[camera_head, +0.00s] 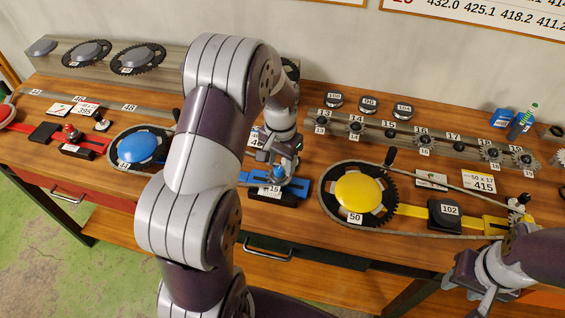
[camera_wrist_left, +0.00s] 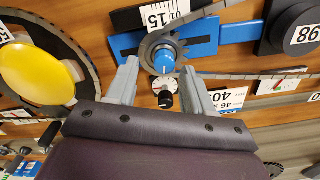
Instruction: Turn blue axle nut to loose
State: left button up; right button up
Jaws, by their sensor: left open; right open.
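The blue axle nut (camera_wrist_left: 165,60) is a small blue cylinder at a sprocket (camera_wrist_left: 160,45) on the blue slotted bracket (camera_wrist_left: 205,40). In the head view the nut (camera_head: 278,171) is partly hidden by my left gripper (camera_head: 284,178). My left gripper (camera_wrist_left: 160,75) is open in the left wrist view, with its fingertips on either side of the nut and visible gaps; I cannot tell how far down they reach. My right gripper (camera_head: 468,278) is open and empty at the front right, near the table edge and clear of the nut.
The blue chainring (camera_head: 138,147) with its chain lies left. The yellow chainring (camera_head: 358,187) and yellow bracket (camera_head: 487,223) lie right. A black block (camera_head: 446,212) marked 102 sits between them. A sprocket rack (camera_head: 440,148) stands behind. A black knob (camera_wrist_left: 165,99) is near my left fingers.

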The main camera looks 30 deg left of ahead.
pick_arm(q)
jog(key=shift+a+f, duration=0.1)
jog(key=shift+f, duration=0.45)
jog(key=shift+s+a+f, duration=0.3)
jog(key=shift+d, duration=0.1)
jog(key=shift+w, duration=0.15)
jog(key=c, duration=0.5)
grip_shut()
pick_arm(e)
jog(key=shift+s+a+r, duration=0.2)
jog(key=shift+a+r, duration=0.05)
jog(key=shift+a, duration=0.05)
